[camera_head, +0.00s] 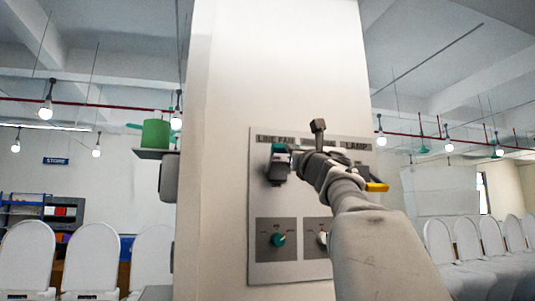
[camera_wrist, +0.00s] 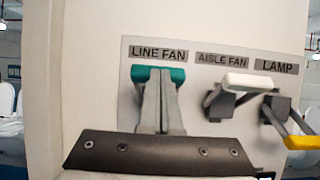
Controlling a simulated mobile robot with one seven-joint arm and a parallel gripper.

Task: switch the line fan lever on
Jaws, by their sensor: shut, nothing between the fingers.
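The line fan lever has a teal handle (camera_wrist: 176,75) just under the LINE FAN label (camera_wrist: 158,53) in the wrist view. In the head view the handle (camera_head: 279,148) shows small at the panel's upper left. My gripper (camera_wrist: 159,82) is shut and empty, its fingertips overlapping the middle of the teal handle in the picture. Whether they touch it I cannot tell. The fingers hide most of the lever's arm and mount. In the head view my gripper (camera_head: 295,158) reaches in from the right, close beside the lever.
Right of it are the aisle fan lever with a white handle (camera_wrist: 249,82) and the lamp lever with a yellow handle (camera_wrist: 303,142), which hangs lower. Below is a teal knob (camera_head: 278,240) on the panel (camera_head: 262,205). A green container (camera_head: 156,133) stands on a shelf at left.

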